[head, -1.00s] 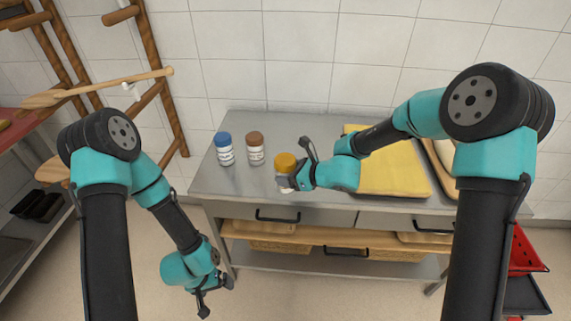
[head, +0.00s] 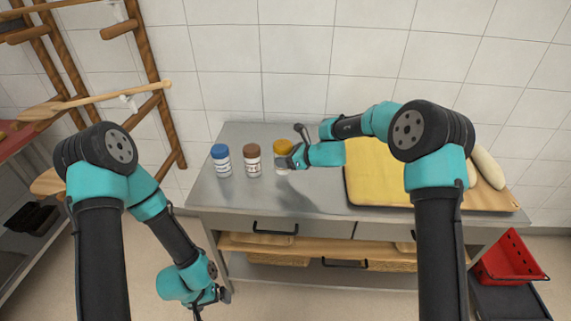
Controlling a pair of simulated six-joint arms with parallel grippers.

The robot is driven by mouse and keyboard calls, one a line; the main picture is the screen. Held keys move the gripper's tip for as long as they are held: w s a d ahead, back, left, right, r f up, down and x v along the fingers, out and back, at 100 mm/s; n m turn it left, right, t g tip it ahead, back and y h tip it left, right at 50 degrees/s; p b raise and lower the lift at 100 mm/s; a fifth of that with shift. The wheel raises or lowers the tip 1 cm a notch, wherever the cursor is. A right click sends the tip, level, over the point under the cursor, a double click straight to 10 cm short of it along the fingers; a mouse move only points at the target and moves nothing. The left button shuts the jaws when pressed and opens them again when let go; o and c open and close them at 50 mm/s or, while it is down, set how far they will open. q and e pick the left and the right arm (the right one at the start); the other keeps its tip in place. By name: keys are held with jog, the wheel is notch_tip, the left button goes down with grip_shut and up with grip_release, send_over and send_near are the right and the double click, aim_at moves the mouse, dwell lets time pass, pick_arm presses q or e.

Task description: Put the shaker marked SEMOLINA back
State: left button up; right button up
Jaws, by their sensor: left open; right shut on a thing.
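Three shakers are at the left of the steel table: one with a blue lid (head: 221,161), one with a brown lid (head: 252,161), and one with a yellow-orange lid (head: 283,146). Their labels are too small to read, so I cannot tell which is marked SEMOLINA. My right gripper (head: 283,163) is shut on the yellow-lidded shaker, upright at the right end of the row. It hides much of the body, and I cannot tell whether the base touches the table. My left gripper (head: 212,303) is open and empty, low in front of the table.
The steel table (head: 230,198) is bare in front of the shakers. A wooden rack with a peel (head: 110,97) stands left. A red basket (head: 510,262) is at lower right.

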jog(key=shift+w, duration=0.15)
jog(key=shift+w+f, duration=0.15)
jog(key=shift+w, duration=0.1)
jog(key=shift+f, duration=1.6)
jog(key=shift+f, duration=0.15)
jog(key=o, duration=1.1)
jog(key=shift+o, duration=0.2)
jog(key=shift+s+d+r, duration=0.1)
jog(key=shift+d+r, duration=0.05)
jog(key=shift+r, duration=0.05)
jog(key=v, duration=1.1)
jog(key=shift+s+d, duration=0.2)
jog(key=shift+d, duration=0.1)
